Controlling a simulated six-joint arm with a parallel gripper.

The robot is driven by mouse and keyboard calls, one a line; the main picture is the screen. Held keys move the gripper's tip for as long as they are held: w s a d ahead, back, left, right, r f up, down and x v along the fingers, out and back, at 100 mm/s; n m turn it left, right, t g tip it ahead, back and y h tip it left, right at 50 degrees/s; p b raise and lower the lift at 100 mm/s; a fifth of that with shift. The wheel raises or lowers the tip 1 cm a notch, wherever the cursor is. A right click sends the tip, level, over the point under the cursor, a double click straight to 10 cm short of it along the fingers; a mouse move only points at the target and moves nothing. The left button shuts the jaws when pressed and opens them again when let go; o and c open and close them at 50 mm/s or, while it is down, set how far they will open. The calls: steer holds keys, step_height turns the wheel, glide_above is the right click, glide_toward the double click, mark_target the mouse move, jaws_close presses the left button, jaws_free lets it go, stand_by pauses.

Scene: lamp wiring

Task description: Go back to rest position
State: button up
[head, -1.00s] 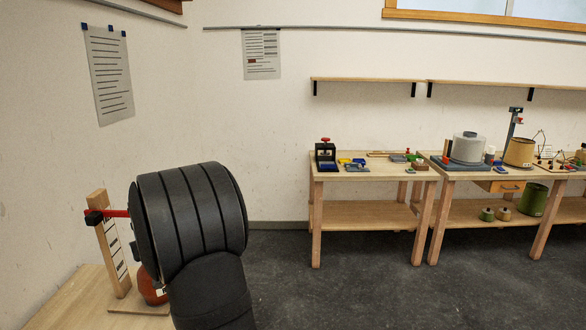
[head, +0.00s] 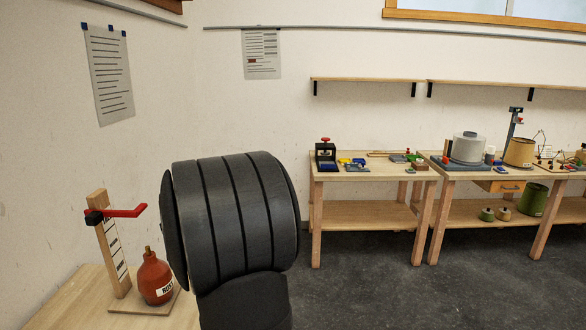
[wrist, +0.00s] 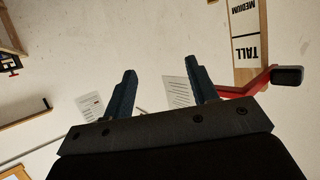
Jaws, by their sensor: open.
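My gripper (wrist: 163,85) shows in the wrist view with its two dark blue fingers apart and nothing between them. In the head view my dark, ribbed arm link fills the lower middle, and the gripper itself is hidden. A wooden gauge post (head: 111,245) with a red arm (head: 125,211) stands on a board at the lower left. A red-brown bottle (head: 154,278) stands beside the post. In the wrist view the post (wrist: 246,68), lettered TALL and MEDIUM, and the red arm (wrist: 250,86) are right of the fingers. I see no contact with them.
The near bench top (head: 60,305) is at the lower left. Wooden workbenches (head: 375,172) with tools, a grey pot (head: 467,147) and a tan shade (head: 519,152) stand along the far wall. Dark floor (head: 350,290) lies open between. Paper sheets (head: 108,75) hang on the walls.

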steer(key=w+d+f+m+t+h, duration=0.1)
steer(key=w+d+f, duration=0.4)
steer(key=d, duration=0.1)
steer(key=shift+w+d+f, duration=0.3)
steer(key=shift+w+d, duration=0.05)
